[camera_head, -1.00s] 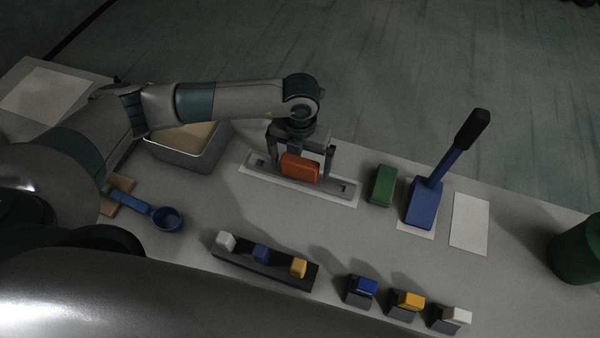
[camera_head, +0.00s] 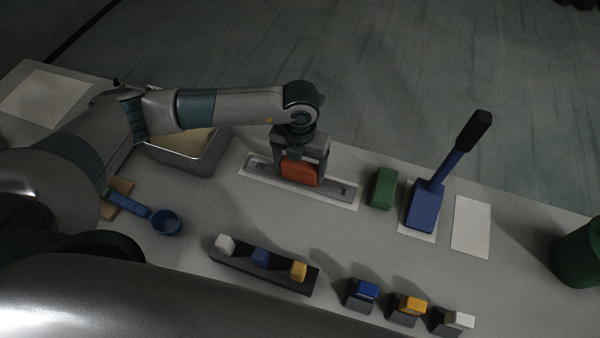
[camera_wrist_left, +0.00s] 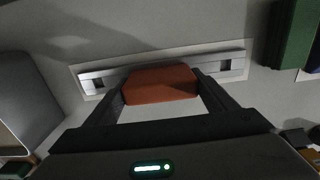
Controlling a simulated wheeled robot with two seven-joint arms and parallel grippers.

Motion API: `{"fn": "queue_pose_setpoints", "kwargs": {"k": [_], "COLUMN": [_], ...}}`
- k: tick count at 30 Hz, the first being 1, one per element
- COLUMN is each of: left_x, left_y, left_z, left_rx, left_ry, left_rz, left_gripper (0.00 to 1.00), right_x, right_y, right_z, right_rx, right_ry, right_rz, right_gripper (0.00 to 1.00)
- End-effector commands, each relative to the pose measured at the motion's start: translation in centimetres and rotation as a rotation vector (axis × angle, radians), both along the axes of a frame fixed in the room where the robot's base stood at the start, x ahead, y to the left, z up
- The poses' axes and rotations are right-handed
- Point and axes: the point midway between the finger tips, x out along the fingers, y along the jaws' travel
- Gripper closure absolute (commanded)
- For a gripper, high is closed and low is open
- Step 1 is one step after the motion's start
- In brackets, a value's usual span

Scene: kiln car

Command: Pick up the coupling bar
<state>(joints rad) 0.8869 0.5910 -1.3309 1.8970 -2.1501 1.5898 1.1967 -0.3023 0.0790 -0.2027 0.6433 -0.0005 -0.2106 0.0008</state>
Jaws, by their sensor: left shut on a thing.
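The coupling bar is a long flat grey metal bar (camera_head: 262,167) with a slot near each end and an orange-red grip block (camera_head: 298,173) at its middle. It lies on a white rectangle on the table, and it also shows in the left wrist view (camera_wrist_left: 232,66). My left gripper (camera_head: 300,168) points down over the bar and is shut on the orange-red block, with one finger at each end of it. In the left wrist view both fingers touch the block (camera_wrist_left: 160,84). I see no clear gap between bar and table. My right gripper is not in view.
A green block (camera_head: 382,188) and a blue block with a black-handled lever (camera_head: 422,205) stand right of the bar. A metal bin (camera_head: 190,155) is at left, beside a blue scoop (camera_head: 165,221). A dark rack (camera_head: 265,268) and several small coloured blocks are in front.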

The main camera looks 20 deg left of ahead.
Motion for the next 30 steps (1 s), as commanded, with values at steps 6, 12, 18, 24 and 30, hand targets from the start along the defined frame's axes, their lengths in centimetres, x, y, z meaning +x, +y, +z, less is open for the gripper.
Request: {"fn": "queue_pose_setpoints", "kwargs": {"k": [6,12,18,24,30], "left_x": [0.1,0.1,0.1,-0.1,-0.5], "left_y": [0.0,0.0,0.0,-1.3,-4.5], "left_z": [0.2,1.0,3.1,5.1,7.1], "left_rx": [-0.001,-0.002,-0.001,-0.004,-0.005], "left_ry": [-0.003,-0.003,-0.004,-0.003,-0.004], "left_rz": [0.0,0.0,0.0,-0.004,-0.004], "left_gripper": [0.75,0.75,0.75,0.75,0.75], "right_x": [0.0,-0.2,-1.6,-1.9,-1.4], "right_y": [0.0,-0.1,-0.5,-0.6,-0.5], "right_z": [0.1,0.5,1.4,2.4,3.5], "right_rx": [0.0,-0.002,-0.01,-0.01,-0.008], "right_ry": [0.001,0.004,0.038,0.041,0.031], "right_rz": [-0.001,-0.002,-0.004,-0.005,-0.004], "right_gripper": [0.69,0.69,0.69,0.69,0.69]}}
